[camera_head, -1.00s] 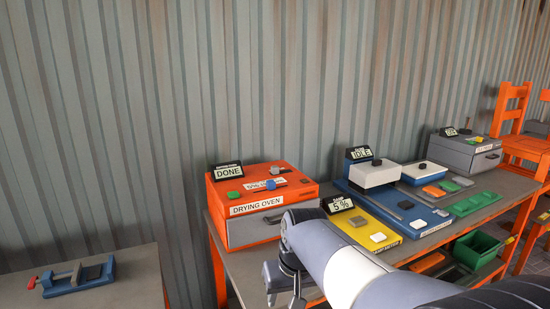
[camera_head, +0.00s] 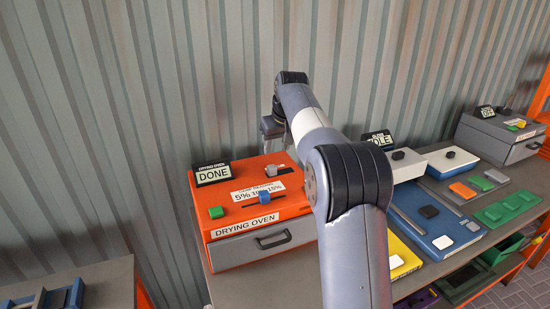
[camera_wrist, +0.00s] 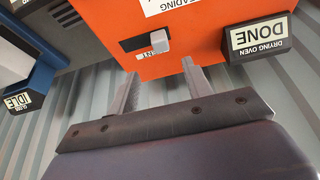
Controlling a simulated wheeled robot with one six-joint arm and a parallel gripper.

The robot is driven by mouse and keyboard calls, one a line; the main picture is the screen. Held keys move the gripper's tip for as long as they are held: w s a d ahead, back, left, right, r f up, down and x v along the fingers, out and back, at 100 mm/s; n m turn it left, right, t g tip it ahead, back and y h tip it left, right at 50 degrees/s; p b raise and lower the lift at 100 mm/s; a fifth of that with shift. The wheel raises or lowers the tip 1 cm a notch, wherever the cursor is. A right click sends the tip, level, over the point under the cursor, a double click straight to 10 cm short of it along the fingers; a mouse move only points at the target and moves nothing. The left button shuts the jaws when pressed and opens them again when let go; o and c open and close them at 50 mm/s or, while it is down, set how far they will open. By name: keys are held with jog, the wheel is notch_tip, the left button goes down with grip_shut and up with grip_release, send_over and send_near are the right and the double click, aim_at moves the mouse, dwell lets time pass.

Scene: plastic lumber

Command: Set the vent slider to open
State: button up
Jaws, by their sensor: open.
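The orange drying oven (camera_head: 285,207) stands on the bench against the wall. On its top, near the back, the grey vent slider knob (camera_head: 271,170) sits at the left of a dark slot. In the wrist view, which is upside down, the knob (camera_wrist: 160,40) is at the right of the slot, above a small white label partly hidden by it, ending "NT". My gripper (camera_head: 270,128) is above the oven's back edge. In the wrist view its fingers (camera_wrist: 160,85) are open and empty, with the knob beyond their tips, lying between them across the picture.
A blue slider knob (camera_head: 264,197) and a green button (camera_head: 216,212) are also on the oven top. The DONE display (camera_head: 212,173) stands at its back left. The IDLE display (camera_head: 378,140) and white-topped press are to the right. The corrugated wall (camera_head: 200,80) is close behind.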

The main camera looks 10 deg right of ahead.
aim_at(272, 167)
jog(key=p+x, duration=0.1)
jog(key=x, duration=0.9)
jog(key=shift+a+f, duration=0.1)
jog(key=shift+f, duration=0.1)
grip_shut()
